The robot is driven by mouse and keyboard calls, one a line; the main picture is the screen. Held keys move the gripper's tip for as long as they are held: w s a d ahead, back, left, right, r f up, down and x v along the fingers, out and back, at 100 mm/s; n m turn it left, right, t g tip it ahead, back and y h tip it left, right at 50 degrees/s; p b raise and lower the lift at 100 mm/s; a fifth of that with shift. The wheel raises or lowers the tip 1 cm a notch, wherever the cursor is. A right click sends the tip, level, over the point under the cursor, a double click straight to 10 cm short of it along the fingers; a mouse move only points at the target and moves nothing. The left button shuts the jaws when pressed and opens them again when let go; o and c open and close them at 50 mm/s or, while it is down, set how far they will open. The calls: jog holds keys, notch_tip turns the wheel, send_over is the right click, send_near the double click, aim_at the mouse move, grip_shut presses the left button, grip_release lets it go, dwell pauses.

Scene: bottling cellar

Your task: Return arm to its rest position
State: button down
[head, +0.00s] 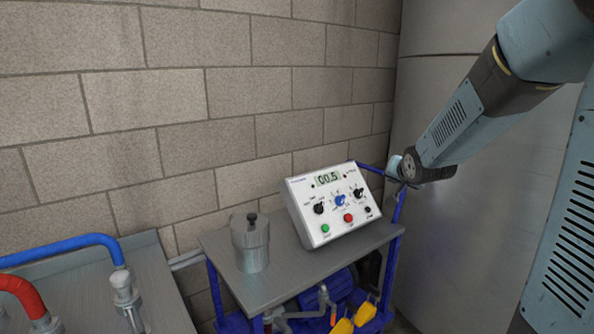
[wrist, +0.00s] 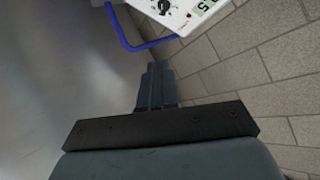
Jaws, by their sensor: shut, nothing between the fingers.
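My arm comes in from the upper right of the head view. My gripper (head: 401,184) is at its lower end, beside the right edge of the control box (head: 334,206) and apart from it as far as I can tell. In the wrist view the fingers of my gripper (wrist: 157,82) lie together, shut and empty. The white control box, with a display reading 00.5, knobs and coloured buttons, also shows at the top of the wrist view (wrist: 172,12).
The box and a metal canister (head: 250,243) stand on a grey cart (head: 285,262) with a blue frame. A block wall (head: 150,120) is behind; a large metal surface (head: 460,220) is at right. A bench with blue (head: 60,246) and red (head: 25,297) pipes is at lower left.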

jog(key=s+a+r+n+g, duration=0.1)
jog(key=s+r+n+g, duration=0.1)
jog(key=s, duration=1.4)
jog(key=s+a+r+n+g, duration=0.2)
jog(key=s+n+g, duration=0.1)
jog(key=s, duration=1.3)
jog(key=shift+s+a+g, duration=0.15)
jog(key=shift+g, duration=0.55)
